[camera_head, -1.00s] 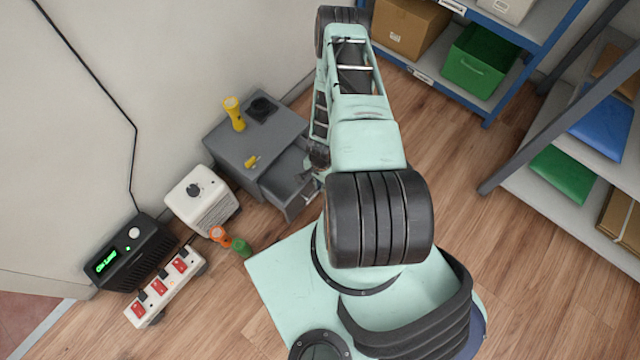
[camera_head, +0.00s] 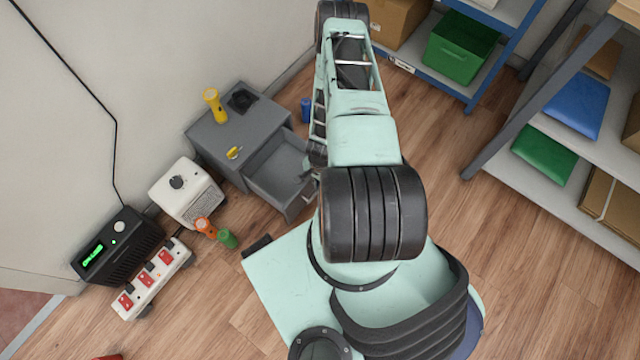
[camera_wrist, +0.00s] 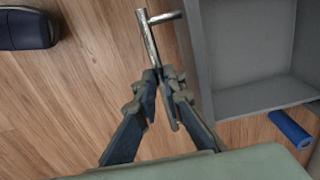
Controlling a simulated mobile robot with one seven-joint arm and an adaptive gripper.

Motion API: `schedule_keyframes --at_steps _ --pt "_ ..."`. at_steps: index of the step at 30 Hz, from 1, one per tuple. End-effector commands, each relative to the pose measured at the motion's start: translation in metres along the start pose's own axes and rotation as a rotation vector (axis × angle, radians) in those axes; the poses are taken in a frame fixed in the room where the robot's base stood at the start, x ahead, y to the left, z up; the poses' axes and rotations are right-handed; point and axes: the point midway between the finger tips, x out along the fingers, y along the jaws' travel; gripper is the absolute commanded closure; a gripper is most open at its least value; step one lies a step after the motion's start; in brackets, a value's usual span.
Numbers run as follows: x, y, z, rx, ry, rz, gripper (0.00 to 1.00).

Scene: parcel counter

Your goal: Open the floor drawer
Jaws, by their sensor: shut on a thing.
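The grey floor drawer (camera_head: 275,168) is pulled well out of its low grey cabinet (camera_head: 215,140), and the inside I can see looks empty. In the wrist view the drawer (camera_wrist: 250,98) is at the right, with its metal bar handle (camera_wrist: 149,38) along the front. My gripper (camera_wrist: 162,78) is shut on the handle, with the bar passing between its fingers. In the head view my arm mostly hides the gripper and handle.
A yellow flashlight (camera_head: 215,105) and a small yellow item (camera_head: 234,153) are on the cabinet. A blue cylinder (camera_head: 306,110) is on the floor beyond the drawer. A white heater (camera_head: 188,193), orange flashlight (camera_head: 205,227) and green item (camera_head: 227,239) are at left.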

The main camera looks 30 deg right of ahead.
Motion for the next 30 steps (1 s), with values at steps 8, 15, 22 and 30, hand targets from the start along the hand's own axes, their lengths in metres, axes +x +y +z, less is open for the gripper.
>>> schedule_keyframes --at_steps 8,15,22,30 --pt "0.0 0.0 -0.001 0.001 0.002 0.0 0.83" --pt "0.0 0.0 -0.001 0.0 0.001 0.0 0.73" --pt "-0.005 -0.001 -0.001 0.0 0.001 0.0 0.73" --pt "-0.042 -0.001 -0.001 0.0 0.002 -0.002 0.73"
